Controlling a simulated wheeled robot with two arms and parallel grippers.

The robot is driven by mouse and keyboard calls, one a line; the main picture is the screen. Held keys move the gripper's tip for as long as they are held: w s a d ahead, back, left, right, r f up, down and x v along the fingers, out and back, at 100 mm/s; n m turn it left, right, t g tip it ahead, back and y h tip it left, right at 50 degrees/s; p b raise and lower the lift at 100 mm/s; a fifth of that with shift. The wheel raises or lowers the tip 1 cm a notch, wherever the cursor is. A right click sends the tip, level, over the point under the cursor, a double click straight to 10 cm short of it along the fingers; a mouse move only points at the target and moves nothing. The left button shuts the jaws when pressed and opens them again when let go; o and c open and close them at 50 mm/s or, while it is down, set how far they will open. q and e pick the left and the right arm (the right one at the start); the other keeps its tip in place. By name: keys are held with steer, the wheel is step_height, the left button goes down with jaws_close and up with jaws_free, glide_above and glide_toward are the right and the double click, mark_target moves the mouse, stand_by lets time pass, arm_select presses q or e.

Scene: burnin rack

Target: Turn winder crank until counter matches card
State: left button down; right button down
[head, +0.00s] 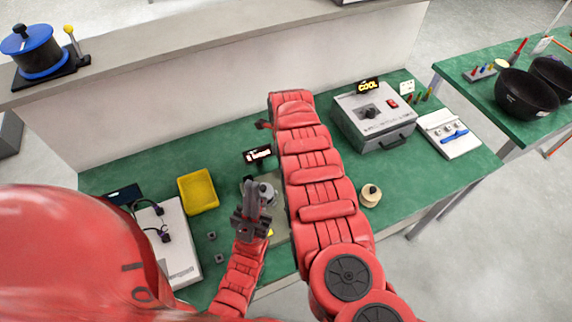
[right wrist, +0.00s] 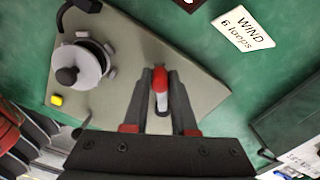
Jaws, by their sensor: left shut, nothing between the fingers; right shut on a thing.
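The winder, a grey-beige plate (right wrist: 120,50) with a grey spool (right wrist: 85,65), black knob and yellow button (right wrist: 56,100), sits on the green bench. In the head view, the winder (head: 278,222) is partly covered by my left gripper (head: 254,196), which is shut, empty and above it. My right gripper (right wrist: 161,75) is shut on a small red-and-white piece, apparently the crank handle (right wrist: 161,98), over the plate. In the head view my right arm hides that gripper. A white card (right wrist: 243,27) reads "WIND 6 loops". I cannot read a counter value.
A yellow tray (head: 198,191) and a white board with black leads (head: 172,240) lie left. A cream spool (head: 370,195) and a grey box (head: 372,116) with a "COOL" sign are right. Bench between is mostly clear.

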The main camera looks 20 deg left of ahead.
steer(key=c, duration=0.7)
jaws_free()
steer(key=shift+r, duration=0.1)
step_height(320, 180, up, 17)
steer(key=p, duration=1.2)
steer(key=shift+r, duration=0.15)
